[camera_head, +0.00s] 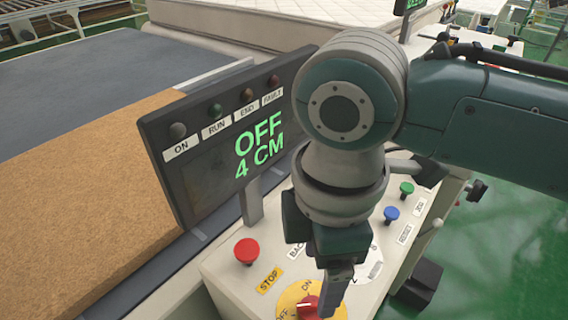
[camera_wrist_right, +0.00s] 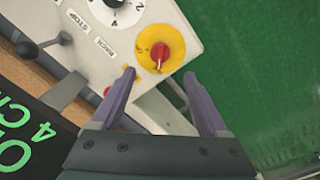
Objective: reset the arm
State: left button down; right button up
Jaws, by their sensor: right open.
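My right arm comes in from the right in the head view. Its gripper (camera_head: 335,285) points down over the white control panel (camera_head: 225,280), close to a red rotary knob (camera_head: 307,308) on a yellow disc (camera_head: 287,297) marked ON and OFF. In the right wrist view the open, empty fingers (camera_wrist_right: 160,76) reach toward the red knob (camera_wrist_right: 160,53), which lies just beyond and between the tips. I cannot tell whether a finger touches it. The display (camera_head: 215,140) reads OFF, 4 CM. My left gripper is not in view.
A red mushroom button (camera_head: 247,251) stands beside the STOP label. Blue (camera_head: 391,213) and green (camera_head: 406,188) buttons sit farther back. A brown slab (camera_head: 75,195) lies left of the display, with a pale mattress (camera_head: 270,18) behind. Green floor (camera_head: 490,265) shows at the right.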

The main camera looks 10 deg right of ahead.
jog(key=s+a+r+m+t+y, duration=0.1)
jog(key=s+a+m+y, duration=0.2)
jog(key=s+a+m, duration=0.25)
jog(key=s+d+r+m+t+h, duration=0.1)
jog(key=s+d+m, duration=0.35)
jog(key=d, duration=0.35)
jog(key=s+d+r+m+t+h, duration=0.2)
jog(key=s+d+m, duration=0.1)
jog(key=d+m, duration=0.3)
notch_tip(320, 180, up, 33)
jog(key=n+p, duration=0.1)
jog(key=p, duration=3.2)
jog(key=shift+w+d+f, duration=0.2)
jog(key=shift+w+d, duration=0.1)
jog(key=shift+d, duration=0.1)
jog(key=shift+c, duration=0.3)
